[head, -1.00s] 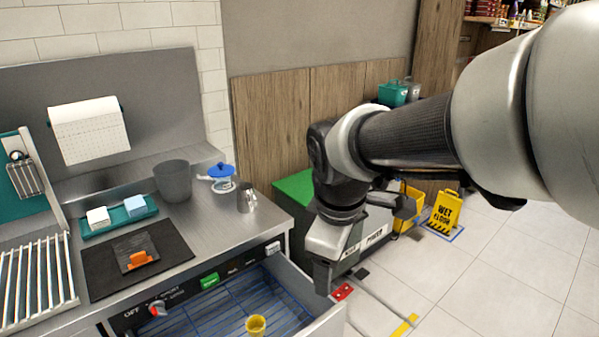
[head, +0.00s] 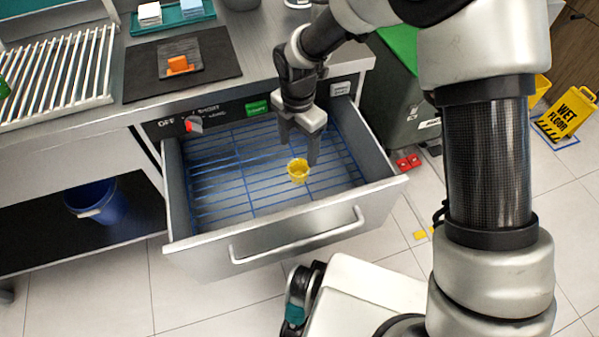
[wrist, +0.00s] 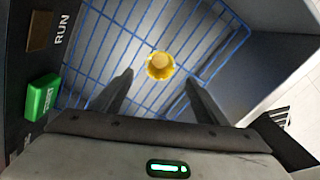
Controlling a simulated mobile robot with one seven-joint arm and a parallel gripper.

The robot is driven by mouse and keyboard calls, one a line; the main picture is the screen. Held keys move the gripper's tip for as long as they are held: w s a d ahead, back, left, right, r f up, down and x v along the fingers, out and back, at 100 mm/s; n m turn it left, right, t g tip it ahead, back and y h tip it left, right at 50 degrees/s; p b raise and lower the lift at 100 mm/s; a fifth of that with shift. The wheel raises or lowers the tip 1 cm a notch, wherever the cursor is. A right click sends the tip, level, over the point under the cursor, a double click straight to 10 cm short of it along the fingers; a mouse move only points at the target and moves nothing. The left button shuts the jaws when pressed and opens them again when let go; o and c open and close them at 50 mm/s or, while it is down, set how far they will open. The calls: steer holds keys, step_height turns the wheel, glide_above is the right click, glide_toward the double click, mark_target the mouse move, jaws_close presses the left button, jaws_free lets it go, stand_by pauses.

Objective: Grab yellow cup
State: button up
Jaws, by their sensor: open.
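The yellow cup (head: 298,170) stands on the blue wire rack inside the open metal drawer (head: 283,227). My gripper (head: 299,158) is over the drawer, pointing down, close to the cup in the head view. In the wrist view the cup (wrist: 160,66) shows just beyond the two spread fingers of my gripper (wrist: 156,88), between their lines. The fingers are open and empty. The cup looks apart from both fingers; the exact gap in height cannot be told.
The green button (wrist: 42,97) and dark control panel (head: 160,129) lie along the counter edge behind the drawer. The drawer's walls stand around the cup. A blue bucket (head: 97,202) sits under the counter. A wet floor sign (head: 569,113) stands at right.

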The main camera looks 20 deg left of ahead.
mark_target(299, 170)
step_height(299, 170, down, 11)
steer(key=b, duration=0.2)
steer(key=shift+w+b, duration=0.1)
steer(key=shift+b, duration=0.2)
steer(key=shift+c, duration=0.2)
steer(key=shift+r, duration=0.1)
steer(key=c, duration=1)
